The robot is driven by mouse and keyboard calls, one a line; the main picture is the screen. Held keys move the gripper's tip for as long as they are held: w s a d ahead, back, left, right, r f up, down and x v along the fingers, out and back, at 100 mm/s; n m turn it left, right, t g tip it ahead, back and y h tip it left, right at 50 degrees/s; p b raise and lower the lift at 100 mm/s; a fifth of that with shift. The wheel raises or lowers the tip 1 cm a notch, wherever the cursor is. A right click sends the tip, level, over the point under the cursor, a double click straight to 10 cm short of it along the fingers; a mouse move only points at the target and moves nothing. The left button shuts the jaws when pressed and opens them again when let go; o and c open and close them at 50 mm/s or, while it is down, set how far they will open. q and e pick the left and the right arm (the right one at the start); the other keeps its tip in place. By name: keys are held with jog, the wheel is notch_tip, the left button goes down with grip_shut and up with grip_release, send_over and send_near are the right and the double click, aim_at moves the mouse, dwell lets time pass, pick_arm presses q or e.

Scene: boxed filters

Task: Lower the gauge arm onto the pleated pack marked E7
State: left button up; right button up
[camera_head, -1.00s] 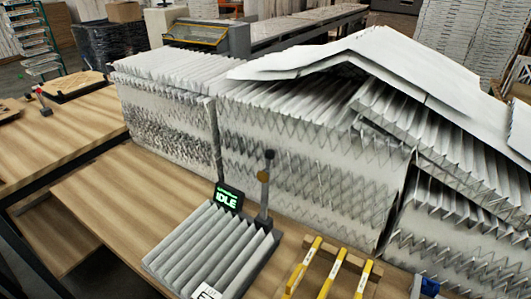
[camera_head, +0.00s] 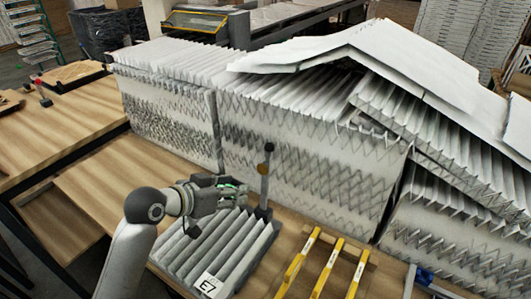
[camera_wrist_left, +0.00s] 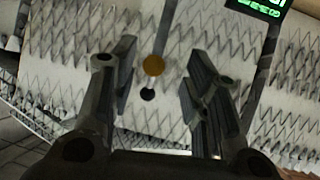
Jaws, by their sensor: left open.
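The grey pleated pack (camera_head: 222,252), with a white E7 label (camera_head: 209,284) at its front corner, lies on the wooden table. The gauge arm (camera_head: 264,185) stands upright at the pack's back right corner, with a black knob on top and a brass disc below it. My left gripper (camera_head: 238,192) hovers above the pack's back edge, left of the gauge arm. In the left wrist view my open gripper (camera_wrist_left: 158,62) has the brass disc (camera_wrist_left: 154,65) and black knob (camera_wrist_left: 147,94) showing between its fingers; contact is not visible. My right gripper is out of view.
A lit green display (camera_wrist_left: 258,5) is partly in the wrist view and mostly hidden by my gripper in the head view. Large pleated stacks (camera_head: 300,165) rise behind the gauge. A yellow-barred rack (camera_head: 328,265) stands to the right. The table (camera_head: 100,185) is clear at left.

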pick_arm(q)
jog(key=w+d+r+m+h, duration=0.1)
jog(key=w+d+r+h, duration=0.1)
jog(key=w+r, duration=0.35)
jog(key=shift+t, duration=0.4)
jog(key=p+x, duration=0.1)
jog(key=x, duration=0.1)
jog(key=p+x, duration=0.1)
jog(key=x, duration=0.1)
jog(key=d+p+x, duration=0.1)
jog(key=x, duration=0.1)
jog(key=shift+s+d+r, duration=0.1)
jog(key=shift+d, duration=0.15)
jog(key=shift+p+x, duration=0.5)
jog(key=shift+x, duration=0.65)
jog(key=shift+a, duration=0.1)
grip_shut()
